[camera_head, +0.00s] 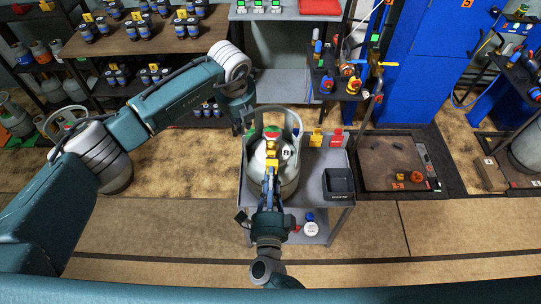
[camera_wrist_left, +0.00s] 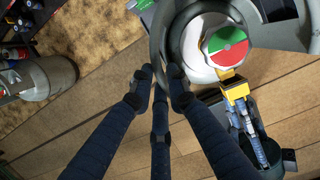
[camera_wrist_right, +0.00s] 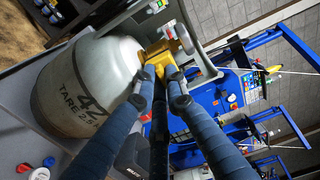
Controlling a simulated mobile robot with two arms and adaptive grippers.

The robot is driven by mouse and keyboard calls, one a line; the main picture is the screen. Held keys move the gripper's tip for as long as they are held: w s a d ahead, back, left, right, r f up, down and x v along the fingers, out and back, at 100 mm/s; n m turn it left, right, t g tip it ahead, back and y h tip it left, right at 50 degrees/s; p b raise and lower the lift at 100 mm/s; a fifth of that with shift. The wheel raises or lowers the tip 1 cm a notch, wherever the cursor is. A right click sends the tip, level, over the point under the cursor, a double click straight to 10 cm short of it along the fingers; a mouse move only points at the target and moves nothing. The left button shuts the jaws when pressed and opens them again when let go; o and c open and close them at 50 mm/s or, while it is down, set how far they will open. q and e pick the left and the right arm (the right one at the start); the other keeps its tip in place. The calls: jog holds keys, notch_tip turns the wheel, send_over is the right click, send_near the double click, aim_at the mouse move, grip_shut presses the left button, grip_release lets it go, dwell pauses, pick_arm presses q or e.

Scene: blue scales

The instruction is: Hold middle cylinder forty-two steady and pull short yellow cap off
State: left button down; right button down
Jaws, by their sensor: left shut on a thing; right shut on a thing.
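The grey cylinder marked 42 (camera_wrist_right: 92,85) stands upright on a grey cart (camera_head: 330,215); it also shows in the head view (camera_head: 287,182). A red and green disc (camera_wrist_left: 228,47) is on its top, inside the grey collar ring (camera_wrist_left: 158,25). My left gripper (camera_wrist_left: 163,76) is shut on the collar ring, at its left side in the head view (camera_head: 245,122). My right gripper (camera_wrist_right: 163,80) is shut on the yellow cap (camera_wrist_right: 159,60) at the valve on the near side. The cap also shows in the left wrist view (camera_wrist_left: 236,88); the fingers partly hide it.
Yellow fittings (camera_head: 316,138) and red fittings (camera_head: 336,138) stand at the cart's back right. A black bin (camera_head: 339,184) sits at its right. Small blue, red and white pieces (camera_head: 310,228) lie lower down. A dark stand with pipes (camera_head: 375,90) is close behind on the right.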

pick_arm(q)
jog(key=shift+a+f, duration=0.15)
jog(key=shift+a, duration=0.1)
pick_arm(e)
jog(key=s, duration=0.6)
jog(key=shift+a+f, duration=0.1)
pick_arm(q)
jog(key=c, duration=1.6)
grip_release()
pick_arm(e)
jog(key=shift+a, duration=0.1)
pick_arm(q)
jog(key=shift+d+r, duration=0.1)
jog(key=shift+r, duration=0.1)
jog(key=shift+r, duration=0.3)
jog(key=v, duration=1.1)
jog(key=shift+s, duration=0.1)
